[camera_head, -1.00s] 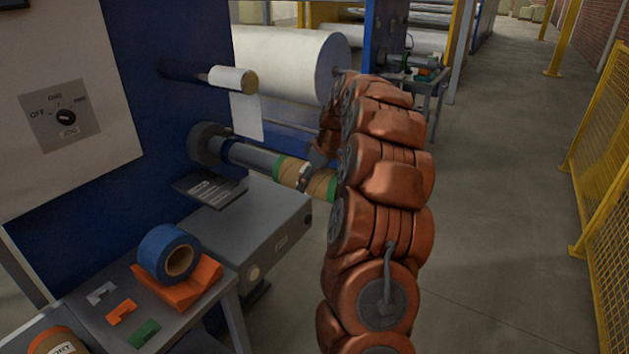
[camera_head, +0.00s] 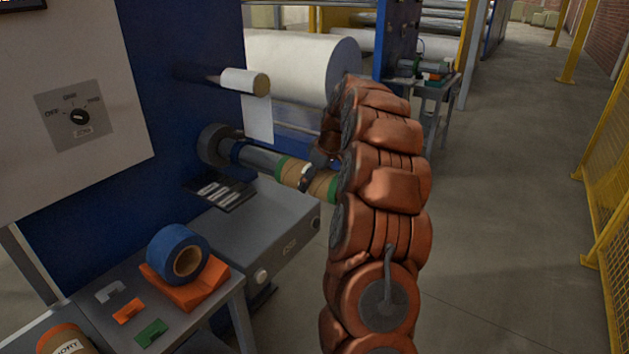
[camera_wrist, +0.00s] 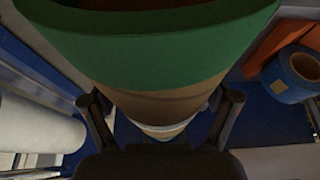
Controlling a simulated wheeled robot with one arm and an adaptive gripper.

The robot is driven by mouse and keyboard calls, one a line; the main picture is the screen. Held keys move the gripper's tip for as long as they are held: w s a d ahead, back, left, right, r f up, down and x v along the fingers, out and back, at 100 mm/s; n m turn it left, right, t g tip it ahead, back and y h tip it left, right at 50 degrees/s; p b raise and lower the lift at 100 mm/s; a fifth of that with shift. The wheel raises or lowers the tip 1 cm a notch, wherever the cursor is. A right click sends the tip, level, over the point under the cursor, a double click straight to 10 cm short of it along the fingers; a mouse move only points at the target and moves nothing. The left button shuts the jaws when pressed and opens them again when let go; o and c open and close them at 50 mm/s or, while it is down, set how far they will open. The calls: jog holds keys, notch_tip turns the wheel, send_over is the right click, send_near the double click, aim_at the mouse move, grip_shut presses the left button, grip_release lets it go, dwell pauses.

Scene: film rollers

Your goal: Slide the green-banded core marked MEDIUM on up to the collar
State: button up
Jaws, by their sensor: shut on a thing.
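The green-banded brown core (camera_head: 291,172) sits around the grey shaft (camera_head: 262,159), with a green band at each end. Bare shaft shows between its left end and the dark round collar (camera_head: 214,145) at the blue machine wall. A blue ring (camera_head: 238,152) lies close to the collar. No MEDIUM marking is readable. My gripper (camera_head: 309,178) is shut on the core, partly hidden behind my arm. In the wrist view my gripper (camera_wrist: 158,108) has a finger on each side of the core (camera_wrist: 155,95), whose near green band (camera_wrist: 165,50) fills the top.
A side table at lower left bears a blue tape roll (camera_head: 178,252) on an orange block (camera_head: 195,287), small coloured pieces and another core (camera_head: 66,341). A grey box (camera_head: 275,235) stands below the shaft. A white roller (camera_head: 245,82) is above. Floor is clear on the right.

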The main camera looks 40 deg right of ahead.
aim_at(277, 165)
jog(key=shift+w+a+r, duration=0.1)
jog(key=shift+w+a, duration=0.1)
jog(key=shift+w, duration=0.55)
jog(key=shift+w+a, duration=0.2)
jog(key=shift+w, duration=0.5)
jog(key=shift+w, duration=0.1)
jog(key=shift+w+a, duration=0.25)
jog(key=shift+w, duration=0.55)
jog(key=shift+w+a, duration=0.25)
jog(key=shift+w, duration=0.5)
jog(key=shift+w, duration=0.1)
jog(key=shift+w+a, duration=0.25)
jog(key=shift+w, duration=0.55)
jog(key=shift+w+a, duration=0.25)
jog(key=shift+w, duration=0.5)
jog(key=shift+w, duration=0.15)
jog(key=shift+w+a+p, duration=0.2)
jog(key=shift+w+p, duration=0.2)
jog(key=shift+w, duration=0.15)
jog(key=shift+w+a+p, duration=0.2)
jog(key=shift+w+p, duration=0.1)
jog(key=shift+w, duration=0.5)
jog(key=shift+w+a, duration=0.1)
jog(key=shift+w, duration=0.1)
